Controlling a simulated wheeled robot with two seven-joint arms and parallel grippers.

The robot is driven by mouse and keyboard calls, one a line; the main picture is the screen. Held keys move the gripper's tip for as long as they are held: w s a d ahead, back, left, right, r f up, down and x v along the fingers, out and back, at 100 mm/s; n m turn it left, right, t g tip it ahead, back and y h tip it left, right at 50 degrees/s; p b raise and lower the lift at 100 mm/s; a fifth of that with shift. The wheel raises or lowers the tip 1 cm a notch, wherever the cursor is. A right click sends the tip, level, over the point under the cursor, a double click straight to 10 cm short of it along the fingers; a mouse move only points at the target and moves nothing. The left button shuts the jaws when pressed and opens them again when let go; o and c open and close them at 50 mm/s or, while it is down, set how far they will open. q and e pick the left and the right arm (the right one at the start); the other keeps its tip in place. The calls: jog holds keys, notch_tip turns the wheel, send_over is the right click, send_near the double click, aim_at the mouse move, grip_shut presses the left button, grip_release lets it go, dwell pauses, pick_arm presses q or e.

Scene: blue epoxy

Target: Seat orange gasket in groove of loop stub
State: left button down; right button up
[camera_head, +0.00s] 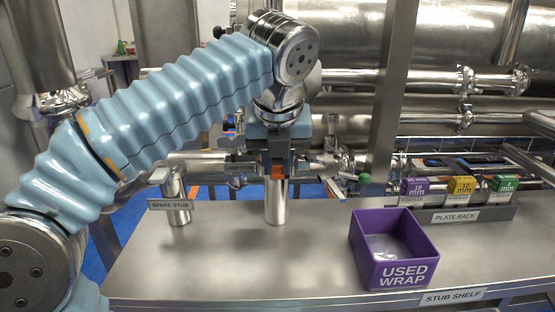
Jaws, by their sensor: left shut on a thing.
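My left arm comes in from the left and its gripper (277,168) points straight down, shut on the small orange gasket (277,173). Only a little of the gasket shows between the dark fingers. A shiny upright steel stub (276,203) stands on the shelf directly below the gripper, in line with the gasket. The gasket appears at the stub's top; whether it touches or lies in the groove cannot be told. The groove is hidden. My right gripper is not in view.
A stub labelled SPARE STUB (178,213) stands to the left. A purple USED WRAP bin (357,247) with clear wrap inside sits front right. A plate rack (457,215) with purple, yellow and green blocks stands at right. Steel pipes crowd the back. The front left shelf (200,270) is clear.

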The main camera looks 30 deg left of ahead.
pick_arm(q)
jog(key=shift+r+p, duration=0.45)
jog(key=shift+r, duration=0.05)
jog(key=c, duration=0.9)
grip_release()
jog(key=shift+o, duration=0.2)
jog(key=v, duration=0.5)
